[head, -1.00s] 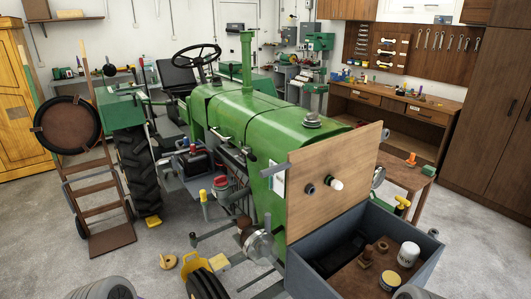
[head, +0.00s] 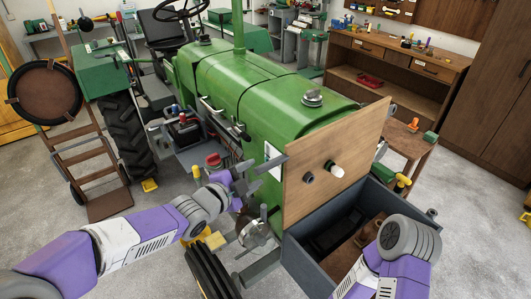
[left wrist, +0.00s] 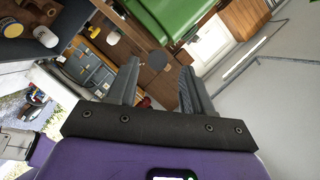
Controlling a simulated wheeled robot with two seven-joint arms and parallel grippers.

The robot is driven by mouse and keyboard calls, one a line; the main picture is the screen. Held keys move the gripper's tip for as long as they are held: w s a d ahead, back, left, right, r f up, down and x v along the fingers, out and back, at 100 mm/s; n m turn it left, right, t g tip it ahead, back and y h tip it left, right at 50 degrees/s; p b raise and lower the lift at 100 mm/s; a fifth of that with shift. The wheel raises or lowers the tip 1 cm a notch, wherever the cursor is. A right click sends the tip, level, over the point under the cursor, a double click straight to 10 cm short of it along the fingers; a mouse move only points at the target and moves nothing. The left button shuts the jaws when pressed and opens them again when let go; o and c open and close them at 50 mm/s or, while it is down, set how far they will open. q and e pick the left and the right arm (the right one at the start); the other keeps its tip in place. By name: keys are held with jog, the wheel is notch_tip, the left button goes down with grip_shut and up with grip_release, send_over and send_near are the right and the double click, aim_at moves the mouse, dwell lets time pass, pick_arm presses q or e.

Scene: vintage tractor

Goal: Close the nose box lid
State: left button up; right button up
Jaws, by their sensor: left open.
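The nose box (head: 330,262) is a grey open box at the front of the green tractor (head: 245,90). Its wooden lid (head: 318,185) stands raised and nearly upright at the tractor side, with a white knob and a dark knob on its face. My left gripper (head: 243,180) is to the left of the lid, near that bar, and apart from the lid's face. In the left wrist view its two fingers (left wrist: 158,82) are spread with nothing between them. My right arm covers part of the box; its gripper does not show.
A small wooden table (head: 410,150) with items stands behind the box to the right. A workbench (head: 390,70) lines the back wall. A hand truck (head: 90,165) stands at the left. The tractor's front wheel (head: 208,272) is below my left arm.

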aim_at(266, 167)
pick_arm(q)
jog(key=shift+s+d, duration=0.15)
jog(key=shift+d, duration=0.15)
jog(key=shift+x, duration=3.25)
jog(key=shift+c, duration=0.2)
grip_shut()
